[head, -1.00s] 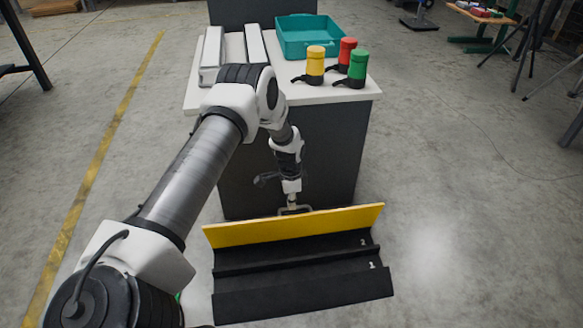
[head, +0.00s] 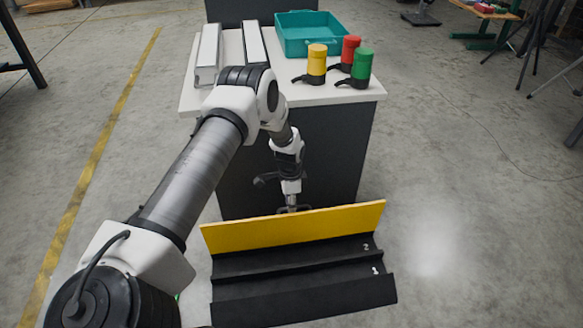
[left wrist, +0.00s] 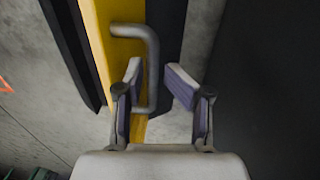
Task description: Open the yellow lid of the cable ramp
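The cable ramp (head: 300,285) is a black channelled strip on the floor in front of the cabinet. Its yellow lid (head: 290,228) is swung up along the far edge, baring the channels; the white marks 1 and 2 show at the right end. My left gripper (head: 291,207) is behind the lid, its fingertips mostly hidden there in the head view. In the left wrist view, the gripper (left wrist: 153,75) has its fingers apart on either side of the grey bar handle (left wrist: 152,60) of the yellow lid (left wrist: 122,55). The handle lies nearer the left finger. My right gripper is not in view.
A dark cabinet with a white top (head: 290,98) stands just behind the ramp. On it are a teal tote (head: 306,47), yellow (head: 317,64), red (head: 350,52) and green (head: 361,67) capped items, and pale bars (head: 208,55). Floor right of the ramp is clear.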

